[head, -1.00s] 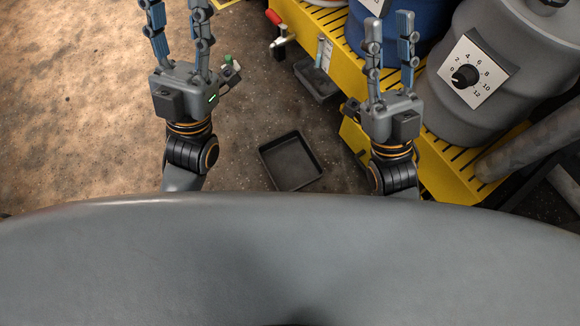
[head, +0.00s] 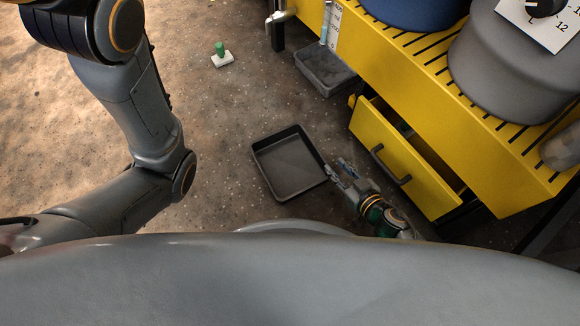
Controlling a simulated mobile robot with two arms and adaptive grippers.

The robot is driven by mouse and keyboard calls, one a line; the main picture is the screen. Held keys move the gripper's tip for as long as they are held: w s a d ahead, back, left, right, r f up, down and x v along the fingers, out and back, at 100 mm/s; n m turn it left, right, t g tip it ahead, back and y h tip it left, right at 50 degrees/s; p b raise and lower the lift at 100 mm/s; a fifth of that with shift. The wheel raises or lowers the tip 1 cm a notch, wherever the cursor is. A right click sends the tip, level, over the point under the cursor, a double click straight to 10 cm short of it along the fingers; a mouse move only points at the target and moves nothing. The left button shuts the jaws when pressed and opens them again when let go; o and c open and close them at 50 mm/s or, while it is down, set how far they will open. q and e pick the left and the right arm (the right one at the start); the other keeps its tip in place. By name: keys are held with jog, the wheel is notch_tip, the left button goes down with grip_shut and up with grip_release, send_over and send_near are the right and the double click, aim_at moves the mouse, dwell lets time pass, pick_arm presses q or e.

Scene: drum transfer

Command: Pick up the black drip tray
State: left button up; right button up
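The black drip tray (head: 268,181) is a shallow, square, empty tray on the floor at the middle of the head view, left of the yellow drawer. My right gripper (head: 335,172) is low at the tray's right side, with its fingers at the right rim. Its fingers are small and overlap the rim in the picture, so I cannot tell whether they are closed on it. My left arm bends at the left of the view, and its gripper is out of the picture.
A yellow drum stand (head: 440,100) fills the right, with an open drawer (head: 395,160) close to my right arm. A grey bin (head: 325,72) hangs or stands at its left side. A green-topped item (head: 220,52) lies on the floor. Floor left of the tray is clear.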

aim_at(314, 148)
jog(key=b+x, duration=0.2)
jog(key=x, duration=0.4)
jog(key=shift+w+a, duration=0.15)
jog(key=shift+a, duration=0.05)
jog(key=b+x, duration=0.1)
jog(key=x, duration=0.1)
jog(key=b+x, duration=0.2)
jog(key=shift+a+f, duration=0.15)
jog(key=shift+a, duration=0.3)
jog(key=shift+w+a+f, duration=0.1)
jog(key=shift+w+a, duration=0.15)
jog(key=shift+w, duration=0.1)
grip_shut()
